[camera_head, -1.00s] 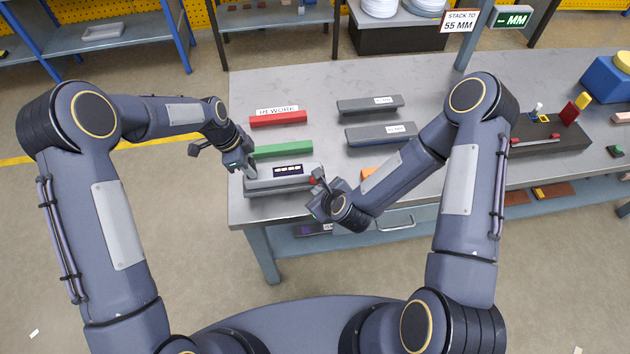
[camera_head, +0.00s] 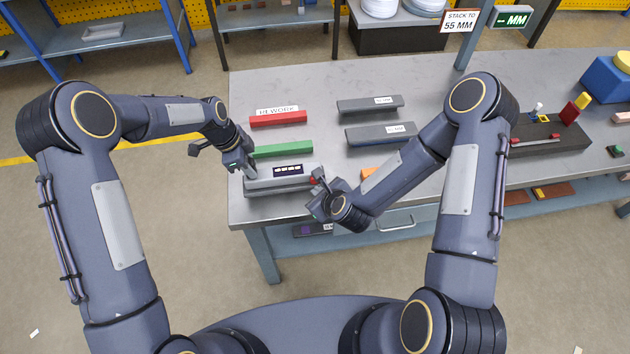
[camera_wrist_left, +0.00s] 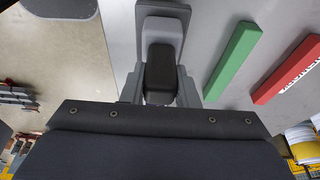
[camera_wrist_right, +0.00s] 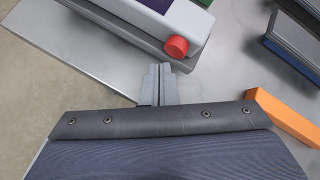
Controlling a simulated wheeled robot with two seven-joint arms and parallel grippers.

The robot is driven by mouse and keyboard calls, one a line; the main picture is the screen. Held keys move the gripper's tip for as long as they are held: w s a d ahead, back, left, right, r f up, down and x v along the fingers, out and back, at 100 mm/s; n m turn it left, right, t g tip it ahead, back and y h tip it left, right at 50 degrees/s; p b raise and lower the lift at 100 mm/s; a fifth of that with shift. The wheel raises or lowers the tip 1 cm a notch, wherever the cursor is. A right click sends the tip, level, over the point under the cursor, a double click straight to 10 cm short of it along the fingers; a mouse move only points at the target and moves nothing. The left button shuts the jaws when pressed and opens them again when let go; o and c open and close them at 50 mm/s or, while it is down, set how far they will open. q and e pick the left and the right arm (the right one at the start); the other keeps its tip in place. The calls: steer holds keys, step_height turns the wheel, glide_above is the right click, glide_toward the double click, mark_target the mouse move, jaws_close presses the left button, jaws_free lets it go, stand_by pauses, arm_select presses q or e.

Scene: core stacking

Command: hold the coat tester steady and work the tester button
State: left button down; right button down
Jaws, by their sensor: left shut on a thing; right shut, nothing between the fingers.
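The coat tester (camera_head: 284,178) is a grey box with a dark display, near the table's front left corner. Its red button (camera_wrist_right: 176,46) is on its right end, and it also shows in the head view (camera_head: 313,181). My left gripper (camera_head: 250,172) is shut on the tester's left end; in the left wrist view a black block (camera_wrist_left: 161,68) shows between the fingers. My right gripper (camera_wrist_right: 161,72) is shut and empty. Its fingertips are just in front of the red button, and I cannot tell whether they touch the tester.
A green bar (camera_head: 283,149) and a red bar (camera_head: 278,118) lie behind the tester. Two grey bars (camera_head: 380,133) (camera_head: 369,104) lie to the right. An orange piece (camera_wrist_right: 285,117) is near my right gripper. The table's front edge is close to the tester.

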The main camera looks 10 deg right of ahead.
steer(key=shift+w, duration=0.1)
stand_by(0.4)
steer(key=shift+w, duration=0.35)
steer(key=shift+w, duration=0.55)
stand_by(0.6)
steer(key=shift+s, duration=1)
steer(key=shift+s, duration=2.5)
arm_select(q)
steer(key=c, duration=1)
jaws_free()
steer(key=shift+c, duration=0.2)
